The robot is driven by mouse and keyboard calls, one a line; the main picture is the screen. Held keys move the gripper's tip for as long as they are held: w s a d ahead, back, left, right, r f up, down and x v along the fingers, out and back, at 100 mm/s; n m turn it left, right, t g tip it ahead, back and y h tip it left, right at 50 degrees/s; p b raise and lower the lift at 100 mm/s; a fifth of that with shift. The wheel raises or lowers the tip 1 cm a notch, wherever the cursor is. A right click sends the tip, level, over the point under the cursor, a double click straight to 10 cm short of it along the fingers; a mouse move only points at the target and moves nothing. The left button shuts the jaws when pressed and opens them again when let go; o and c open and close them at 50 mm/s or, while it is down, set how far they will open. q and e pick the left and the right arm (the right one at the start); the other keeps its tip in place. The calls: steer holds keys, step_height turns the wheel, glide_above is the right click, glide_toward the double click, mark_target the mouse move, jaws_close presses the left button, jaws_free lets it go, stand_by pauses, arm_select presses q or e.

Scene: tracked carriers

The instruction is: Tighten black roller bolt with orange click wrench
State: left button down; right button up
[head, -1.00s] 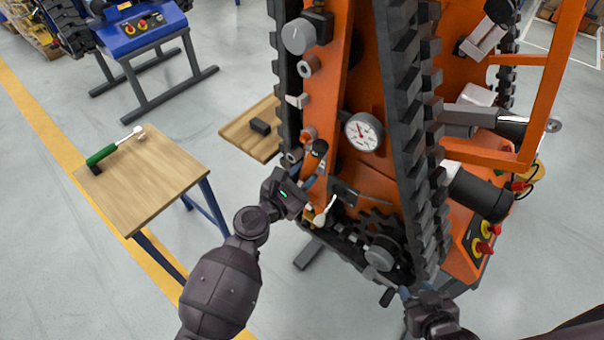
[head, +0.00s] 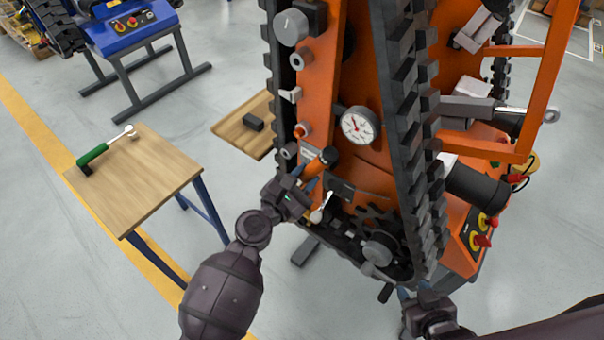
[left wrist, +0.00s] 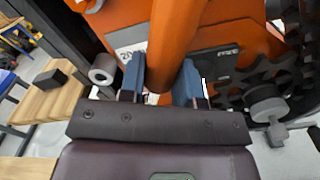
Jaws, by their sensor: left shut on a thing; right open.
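My left gripper (head: 306,188) is shut on the orange handle of the click wrench (head: 314,164). The handle's black end points up and right, in front of the orange machine. In the left wrist view the orange handle (left wrist: 170,48) stands between the two blue-grey fingertips. I cannot tell which part is the black roller bolt. My right gripper (head: 415,293) is open and empty at the lower right.
The tracked orange carrier (head: 368,176) stands close in front, with a dial gauge (head: 357,125) and black tracks. A wooden table (head: 140,190) at left holds a green-handled wrench (head: 95,152). A wooden shelf (head: 232,130) holds a dark block (head: 254,122). Floor between them is free.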

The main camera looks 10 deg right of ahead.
arm_select(q)
steer(key=shift+s+d+m, duration=0.1)
steer(key=shift+m, duration=0.2)
steer(key=shift+f, duration=0.1)
steer(key=shift+s+d+f+m+b, duration=0.3)
steer(key=shift+s+d+m+b, duration=0.1)
steer(key=shift+m, duration=0.1)
